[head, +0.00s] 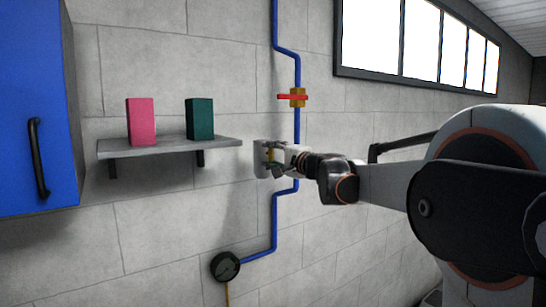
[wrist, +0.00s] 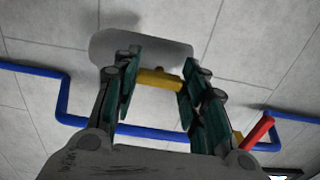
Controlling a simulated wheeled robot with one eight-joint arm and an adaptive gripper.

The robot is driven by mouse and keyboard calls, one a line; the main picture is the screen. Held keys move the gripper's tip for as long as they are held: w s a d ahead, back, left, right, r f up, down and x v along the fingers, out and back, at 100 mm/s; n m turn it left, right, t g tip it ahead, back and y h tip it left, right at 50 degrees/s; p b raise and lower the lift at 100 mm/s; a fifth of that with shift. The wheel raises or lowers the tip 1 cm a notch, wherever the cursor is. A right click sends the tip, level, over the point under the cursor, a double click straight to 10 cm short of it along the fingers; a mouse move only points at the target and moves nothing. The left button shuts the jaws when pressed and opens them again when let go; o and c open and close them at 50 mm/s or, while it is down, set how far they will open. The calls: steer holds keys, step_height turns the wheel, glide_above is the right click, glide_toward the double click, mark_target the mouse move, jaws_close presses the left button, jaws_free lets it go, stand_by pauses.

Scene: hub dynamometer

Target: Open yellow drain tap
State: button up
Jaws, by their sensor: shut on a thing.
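The yellow drain tap (wrist: 158,79) shows in the wrist view as a short yellow bar in front of a grey wall plate (wrist: 150,45). My gripper (wrist: 158,84) has a finger at each end of the bar and is shut on it. In the head view my gripper (head: 276,160) is at the wall plate (head: 259,146), right of the shelf. A bit of the yellow tap (head: 270,154) shows there; the rest is hidden by my fingers.
A blue pipe (head: 297,125) runs down the wall behind my gripper. A red-handled valve (head: 293,97) sits above, a round gauge (head: 225,266) below. A shelf (head: 170,147) with a pink block (head: 140,121) and a green block (head: 199,118) is left, beside a blue cabinet (head: 35,110).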

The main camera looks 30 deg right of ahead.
steer(key=shift+f, duration=0.1)
steer(key=o, duration=1.1)
steer(key=shift+c, duration=0.2)
steer(key=shift+s, duration=0.1)
steer(key=s, duration=0.7)
steer(key=shift+s+d, duration=0.2)
steer(key=shift+d, duration=0.15)
